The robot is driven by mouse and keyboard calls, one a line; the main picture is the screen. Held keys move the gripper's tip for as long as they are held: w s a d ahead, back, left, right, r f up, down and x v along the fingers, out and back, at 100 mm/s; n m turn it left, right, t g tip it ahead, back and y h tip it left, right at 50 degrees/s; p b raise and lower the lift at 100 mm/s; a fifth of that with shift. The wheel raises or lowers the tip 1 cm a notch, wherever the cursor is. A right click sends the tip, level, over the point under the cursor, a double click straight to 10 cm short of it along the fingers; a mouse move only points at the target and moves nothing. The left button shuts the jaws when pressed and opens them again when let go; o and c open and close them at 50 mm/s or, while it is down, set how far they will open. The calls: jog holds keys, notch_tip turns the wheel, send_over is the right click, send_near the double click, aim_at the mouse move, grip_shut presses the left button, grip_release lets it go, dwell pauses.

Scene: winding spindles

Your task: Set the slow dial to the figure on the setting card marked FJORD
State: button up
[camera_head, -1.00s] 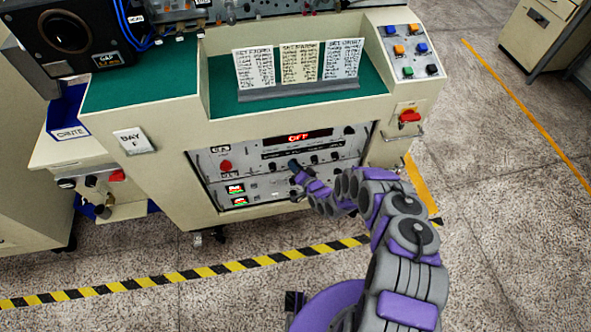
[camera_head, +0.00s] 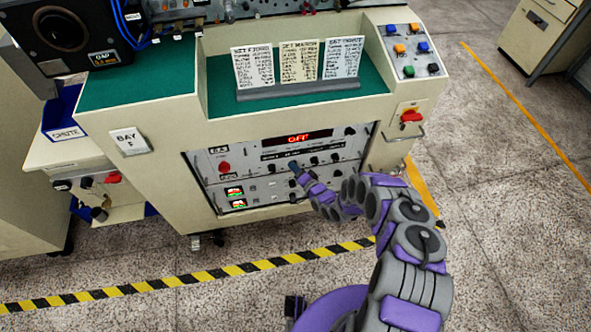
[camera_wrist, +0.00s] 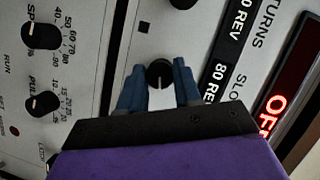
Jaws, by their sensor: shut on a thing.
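The slow dial appears as a small black knob (camera_wrist: 160,73) in the wrist view, in line with a display reading 80 REV and a partly hidden label starting SLO. My gripper (camera_wrist: 159,82) has its blue fingers on either side of this knob, shut on it. In the head view my gripper (camera_head: 295,169) reaches the front panel (camera_head: 255,190) and hides the knob. The setting card marked FJORD (camera_head: 254,68) stands leftmost of three in a grey holder; its figures are too small to read.
The MARSH card (camera_head: 299,63) and a third card (camera_head: 342,59) stand beside it. A red display (camera_head: 305,136) reads OFF. Other knobs sit close by, including a speed knob (camera_wrist: 42,36) and another below it (camera_wrist: 42,104). A red switch (camera_head: 411,116) is right of the panel.

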jog(key=o, duration=1)
jog(key=shift+d, duration=0.15)
jog(key=shift+o, duration=0.2)
jog(key=p+v, duration=0.3)
jog(key=v, duration=1.4)
jog(key=shift+s+d+r, duration=0.1)
